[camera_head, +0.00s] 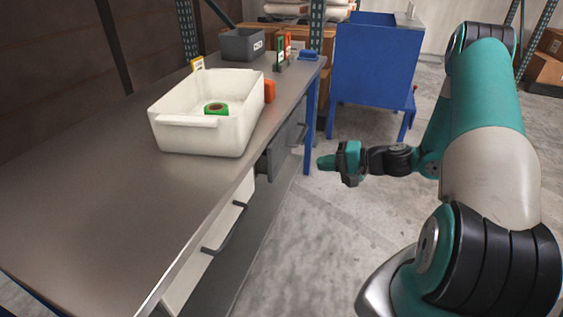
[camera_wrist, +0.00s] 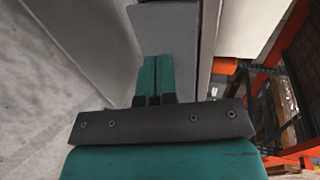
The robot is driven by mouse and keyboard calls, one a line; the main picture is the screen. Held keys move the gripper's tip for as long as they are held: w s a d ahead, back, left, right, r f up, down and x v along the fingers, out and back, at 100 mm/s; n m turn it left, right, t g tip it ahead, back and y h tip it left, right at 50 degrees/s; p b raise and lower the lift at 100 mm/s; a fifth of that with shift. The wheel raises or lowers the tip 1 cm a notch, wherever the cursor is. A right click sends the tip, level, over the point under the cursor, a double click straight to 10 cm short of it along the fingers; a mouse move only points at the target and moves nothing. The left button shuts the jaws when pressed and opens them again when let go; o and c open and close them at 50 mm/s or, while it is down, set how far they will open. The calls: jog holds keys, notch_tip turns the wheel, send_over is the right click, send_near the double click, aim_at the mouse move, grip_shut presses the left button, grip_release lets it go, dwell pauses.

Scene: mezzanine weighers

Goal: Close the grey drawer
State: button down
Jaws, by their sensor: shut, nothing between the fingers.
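The grey drawer (camera_head: 283,143) is under the far part of the workbench, and its front stands out past the bench edge in the head view. In the wrist view a grey panel (camera_wrist: 166,28), which looks like the drawer's, lies just beyond my fingertips. My gripper (camera_head: 322,163) is shut and empty, pointing left towards the bench, right of the drawer. Its two teal fingers show together in the wrist view (camera_wrist: 155,78). Whether the fingertips touch the panel cannot be told. The drawer's inside is hidden.
A white drawer (camera_head: 190,280) with a dark handle is nearer. A blue cabinet (camera_head: 375,65) stands behind. The floor (camera_head: 340,235) right of the bench is clear.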

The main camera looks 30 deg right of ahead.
aim_at(272, 162)
jog(key=x, duration=1.1)
jog(key=shift+w+a+r, duration=0.15)
jog(key=shift+r, duration=0.15)
jog(key=shift+w+a, duration=0.35)
jog(key=shift+w, duration=0.15)
